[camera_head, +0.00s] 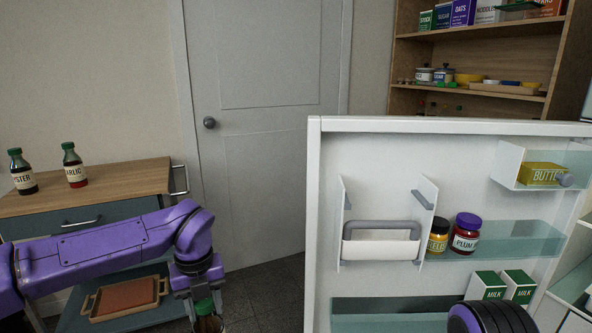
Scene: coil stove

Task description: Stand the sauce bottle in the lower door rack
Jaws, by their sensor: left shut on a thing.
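My left gripper (203,298) points down at the lower middle of the picture, left of the open fridge door (316,220). It is shut on a sauce bottle (206,323) with a green cap. The bottle looks upright, and its lower part is cut off by the picture's bottom edge. The lower door rack (390,322) is a clear greenish bin low on the door. Two milk cartons (486,284) stand at its right side, and its left part looks empty. A purple and black part of my right arm covers some of the rack; my right gripper is out of view.
A middle rack (520,238) holds a relish jar (438,236) and a plum jar (466,233). Butter (541,173) sits in the top bin. Two other sauce bottles (74,166) (22,173) stand on the wooden-topped cart (120,180) at left. Open floor lies between cart and door.

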